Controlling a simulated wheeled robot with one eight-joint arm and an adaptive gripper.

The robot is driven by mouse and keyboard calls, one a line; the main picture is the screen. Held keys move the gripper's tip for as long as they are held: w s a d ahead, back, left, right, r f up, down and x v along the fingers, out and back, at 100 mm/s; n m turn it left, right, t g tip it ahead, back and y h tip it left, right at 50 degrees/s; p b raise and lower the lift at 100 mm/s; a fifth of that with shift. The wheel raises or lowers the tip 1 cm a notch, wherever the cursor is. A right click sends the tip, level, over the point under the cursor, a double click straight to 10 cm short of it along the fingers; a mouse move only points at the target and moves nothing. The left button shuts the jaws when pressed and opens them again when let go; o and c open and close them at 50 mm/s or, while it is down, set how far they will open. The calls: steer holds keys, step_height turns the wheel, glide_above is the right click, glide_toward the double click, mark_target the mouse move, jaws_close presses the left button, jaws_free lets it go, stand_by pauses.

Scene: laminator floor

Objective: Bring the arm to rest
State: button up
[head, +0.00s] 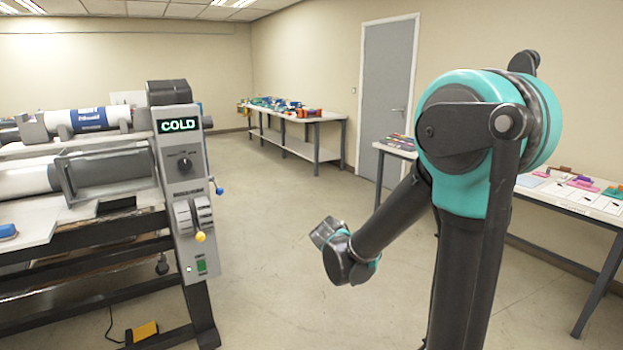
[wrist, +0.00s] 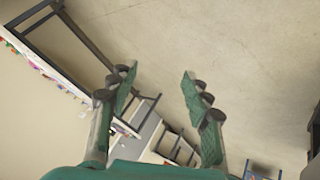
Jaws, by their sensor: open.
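My arm stands at the right of the head view, with a teal shoulder and a dark forearm reaching down and to the left. Its wrist end hangs over open floor, between the laminator and the tables, touching nothing I can see. In the wrist view my gripper (wrist: 158,88) has its two green-padded fingers spread wide apart. Only bare floor and distant furniture show between and beyond them. The gripper's fingers cannot be made out clearly in the head view.
A laminator (head: 184,160) with a "COLD" display stands at the left, a yellow pedal (head: 142,331) under it. A long table (head: 318,118) with colourful items stands at the back. Another table (head: 567,205) is behind my arm. A grey door (head: 385,90) is shut. The middle floor (head: 270,215) is clear.

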steer(key=s+d+f+y, duration=0.2)
steer(key=s, duration=0.7)
steer(key=s+d+f+n+g+y, duration=0.1)
steer(key=s+d+f+y, duration=0.1)
steer(key=s, duration=0.7)
steer(key=shift+s+f+g+y, duration=0.15)
steer(key=shift+f+g+y, duration=0.2)
steer(key=shift+y, duration=0.35)
steer(key=shift+d, duration=0.1)
stand_by(0.7)
